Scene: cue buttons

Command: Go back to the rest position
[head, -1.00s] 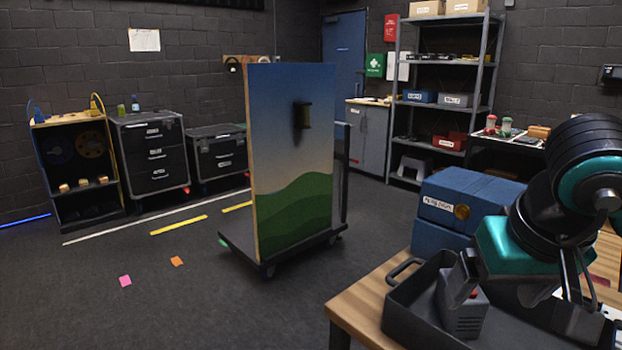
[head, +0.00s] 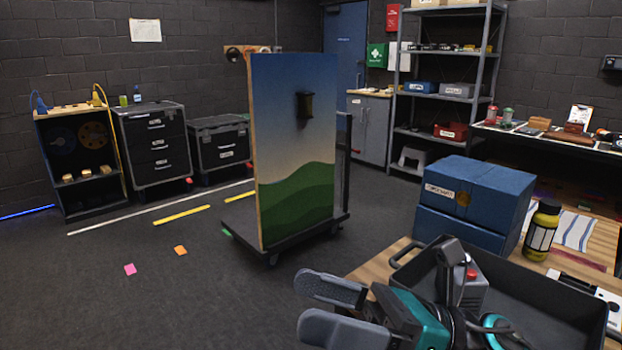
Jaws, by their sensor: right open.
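My right gripper (head: 303,303) is in the lower middle of the head view. Its two grey fingers point left and stand apart, with nothing between them. It is in front of the table's near left corner and left of the dark tray (head: 560,296). A grey box with a red button on top (head: 472,290) stands in the tray, partly hidden behind my gripper and wrist. My left gripper is not in view.
A stack of blue boxes (head: 470,197) and a yellow-and-black bottle (head: 541,229) stand on the wooden table behind the tray. A painted panel on a wheeled cart (head: 295,150) stands beyond.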

